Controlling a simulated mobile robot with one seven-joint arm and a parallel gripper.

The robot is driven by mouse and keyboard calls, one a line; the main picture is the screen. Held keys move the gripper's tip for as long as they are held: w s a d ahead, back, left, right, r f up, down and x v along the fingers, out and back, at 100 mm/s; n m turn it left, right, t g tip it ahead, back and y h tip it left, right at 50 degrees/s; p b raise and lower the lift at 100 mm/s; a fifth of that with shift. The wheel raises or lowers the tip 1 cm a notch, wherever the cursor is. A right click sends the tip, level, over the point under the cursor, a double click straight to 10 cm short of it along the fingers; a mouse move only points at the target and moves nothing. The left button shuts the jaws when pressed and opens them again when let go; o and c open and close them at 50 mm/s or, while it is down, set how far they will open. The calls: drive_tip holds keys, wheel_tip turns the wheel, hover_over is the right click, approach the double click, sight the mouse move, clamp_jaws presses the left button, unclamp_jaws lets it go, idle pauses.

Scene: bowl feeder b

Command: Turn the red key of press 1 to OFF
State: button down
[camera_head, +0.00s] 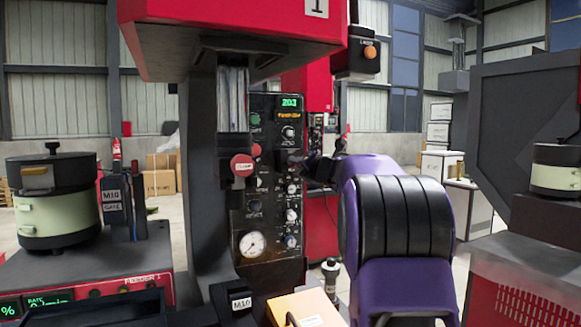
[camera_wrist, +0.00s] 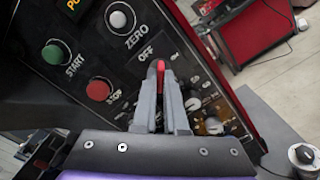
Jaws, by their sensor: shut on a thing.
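Press 1 has a red head (camera_head: 235,30) with a "1" sign, and a dark control panel (camera_head: 262,215) below it. In the wrist view the panel (camera_wrist: 120,60) is tilted and close. The red key (camera_wrist: 161,68) sits between my gripper's (camera_wrist: 163,80) two grey fingers, which are shut on it. The OFF label (camera_wrist: 147,53) is just up and left of the key. The fingers hide most of the key and any other label, so its exact turn angle is unclear. In the head view my gripper (camera_head: 305,168) reaches the panel's right side; the key is hidden there.
A green START button (camera_wrist: 55,53), a red STOP button (camera_wrist: 99,89) and a white ZERO button (camera_wrist: 119,18) lie left of the fingers. Several knobs are to their right. A pressure gauge (camera_head: 252,244) is low on the panel. A feeder bowl (camera_head: 56,200) stands at left.

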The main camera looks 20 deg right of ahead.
drive_tip(key=shift+n, duration=0.6)
drive_tip(key=shift+b, duration=0.3)
drive_tip(key=shift+n, duration=2.5)
